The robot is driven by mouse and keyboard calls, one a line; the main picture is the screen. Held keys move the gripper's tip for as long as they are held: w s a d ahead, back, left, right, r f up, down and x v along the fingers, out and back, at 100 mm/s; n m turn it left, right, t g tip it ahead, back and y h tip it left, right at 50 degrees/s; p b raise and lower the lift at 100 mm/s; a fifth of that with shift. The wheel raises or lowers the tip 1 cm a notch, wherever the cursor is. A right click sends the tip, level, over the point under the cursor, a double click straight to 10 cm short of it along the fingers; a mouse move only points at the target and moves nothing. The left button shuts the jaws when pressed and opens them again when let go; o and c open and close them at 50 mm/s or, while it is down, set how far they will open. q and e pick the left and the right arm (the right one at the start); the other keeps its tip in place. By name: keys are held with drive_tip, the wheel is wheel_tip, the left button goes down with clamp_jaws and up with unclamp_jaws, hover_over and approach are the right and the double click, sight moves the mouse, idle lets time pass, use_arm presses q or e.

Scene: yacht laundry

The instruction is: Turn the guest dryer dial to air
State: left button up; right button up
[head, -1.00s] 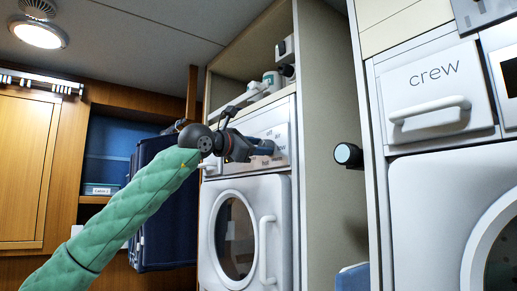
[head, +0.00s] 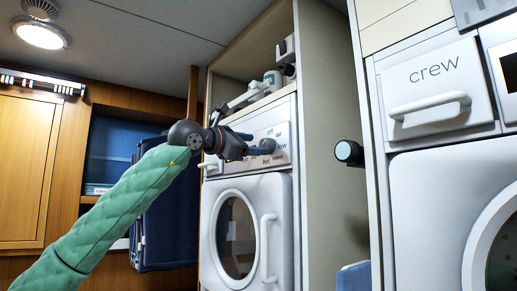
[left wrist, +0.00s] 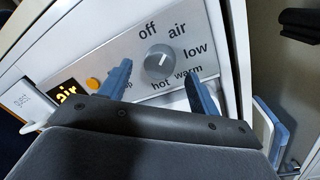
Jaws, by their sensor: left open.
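The guest dryer (head: 240,235) is the white machine in the middle of the head view. Its dial (left wrist: 158,62) is a round grey knob in the left wrist view, ringed by the words off, air, low, warm and hot. I cannot tell for sure where its pointer mark stands. No contact with the dial shows.
An orange button (left wrist: 92,83) sits left of the dial. The crew machine (head: 430,180) stands at the right. A dark cylinder (head: 348,153) sticks out beside the tall panel. Dark blue hanging cloth (head: 168,215) is behind my left arm.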

use_arm(q)
drive_tip(key=b+v, duration=0.1)
drive_tip(key=v, duration=0.4)
use_arm(e)
drive_tip(key=a+f, duration=0.2)
drive_tip(key=shift+w+a+f+t+y, duration=0.1)
drive_tip(key=shift+w+f+t+y, duration=0.2)
drive_tip(key=shift+w+f, duration=0.1)
